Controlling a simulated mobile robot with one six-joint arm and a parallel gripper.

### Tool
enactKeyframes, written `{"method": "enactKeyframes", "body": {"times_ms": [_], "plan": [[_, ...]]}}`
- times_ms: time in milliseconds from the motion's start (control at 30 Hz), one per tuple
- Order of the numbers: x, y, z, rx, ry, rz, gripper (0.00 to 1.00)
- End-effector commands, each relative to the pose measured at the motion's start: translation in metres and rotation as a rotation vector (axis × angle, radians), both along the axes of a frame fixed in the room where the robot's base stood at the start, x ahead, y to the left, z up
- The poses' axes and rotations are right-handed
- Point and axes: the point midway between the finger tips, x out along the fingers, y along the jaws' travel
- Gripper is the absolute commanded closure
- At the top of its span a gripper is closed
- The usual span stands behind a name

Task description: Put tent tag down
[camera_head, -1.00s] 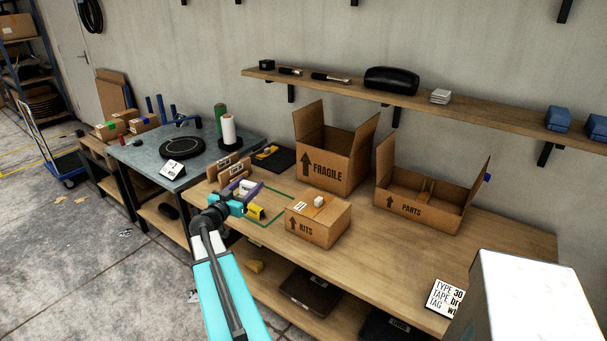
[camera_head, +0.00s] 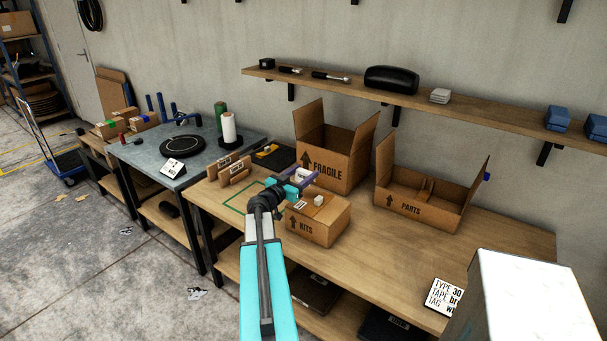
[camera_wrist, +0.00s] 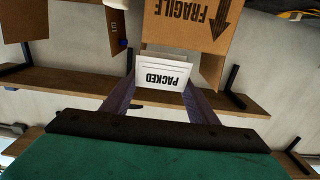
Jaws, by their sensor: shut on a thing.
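My gripper (camera_head: 297,180) is shut on a white tent tag (camera_wrist: 163,74) that reads PACKED, upside down in the wrist view. Its purple fingers (camera_wrist: 120,97) hold the tag from both sides. In the head view the tag shows as a small white piece (camera_head: 302,175) between the fingers. The gripper appears raised, just beyond the closed KITS box (camera_head: 310,225) and in front of the open FRAGILE box (camera_head: 330,168); its exact height is unclear. A label and a small white item (camera_head: 319,200) are on top of the KITS box.
The open PARTS box (camera_head: 405,208) stands to the right on the wooden bench (camera_head: 390,255). A green outline (camera_head: 233,208) marks bench space at left, partly behind my arm. Brown holders (camera_head: 236,172) stand beyond it. A printed sign (camera_head: 446,297) is at the front right.

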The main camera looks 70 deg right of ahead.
Motion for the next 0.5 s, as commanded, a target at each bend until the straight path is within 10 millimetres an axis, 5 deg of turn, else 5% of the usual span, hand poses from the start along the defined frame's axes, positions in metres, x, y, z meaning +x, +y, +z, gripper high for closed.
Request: {"method": "enactKeyframes", "body": {"times_ms": [500], "plan": [[0.000, 0.000, -0.015, 0.000, 0.000, 0.000, 0.71]]}}
